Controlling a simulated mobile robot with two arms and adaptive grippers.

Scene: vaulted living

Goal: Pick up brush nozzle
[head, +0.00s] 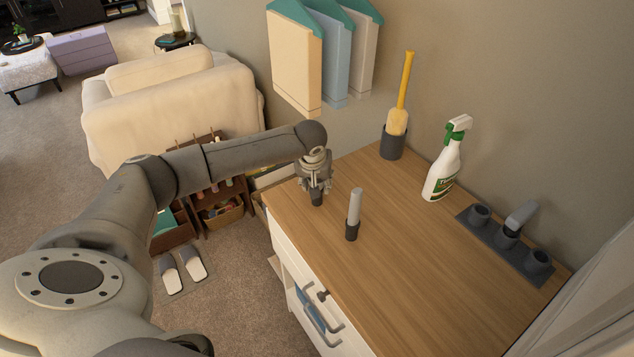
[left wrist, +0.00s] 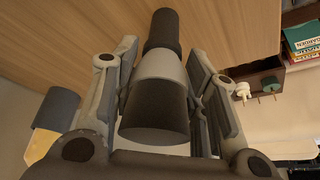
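A short nozzle with dark ends and a grey middle (left wrist: 158,68) is between the fingers of my left gripper (left wrist: 162,55); I take it for the brush nozzle. In the head view the gripper (head: 316,186) points down at the cabinet top's near left corner, with the nozzle's dark end (head: 317,199) below the fingertips. The fingers lie close along both sides; whether they press on it is unclear. I cannot tell whether it touches the wood. My right gripper is not in view.
A pale tube with a dark base (head: 353,214) stands close right of the gripper on the cabinet top (head: 415,270). Behind are a yellow brush in a dark cup (head: 392,142) and a spray bottle (head: 444,168). A dark holder (head: 482,228) with cups lies right. The middle is clear.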

